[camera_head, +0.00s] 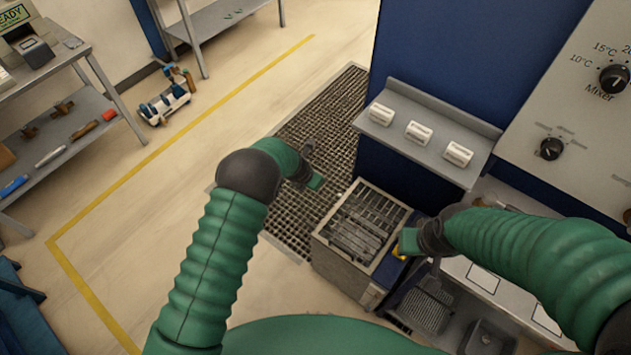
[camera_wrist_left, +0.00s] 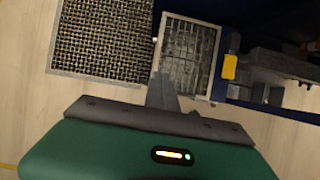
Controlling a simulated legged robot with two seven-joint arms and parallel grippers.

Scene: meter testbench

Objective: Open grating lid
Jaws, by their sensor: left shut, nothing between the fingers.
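A metal box (camera_head: 343,262) stands below the blue cabinet, with a slatted grey grating (camera_head: 362,222) lying within its top frame. The grating looks flat and level with the rim; it also shows in the left wrist view (camera_wrist_left: 186,58). My left gripper (camera_head: 311,149) is over the floor grate, up and left of the box, apart from the grating in the picture. In the left wrist view its fingers (camera_wrist_left: 162,90) are together and empty, below the grating's near left corner. My right gripper (camera_head: 437,264) is right of the box; its fingers are too small to judge.
A dark floor grate (camera_head: 325,115) lies behind and left of the box. A yellow part (camera_wrist_left: 230,66) sits at the box's right side. A shelf with white blocks (camera_head: 418,132) juts out above. Trays (camera_head: 425,308) lie right. Open floor is left.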

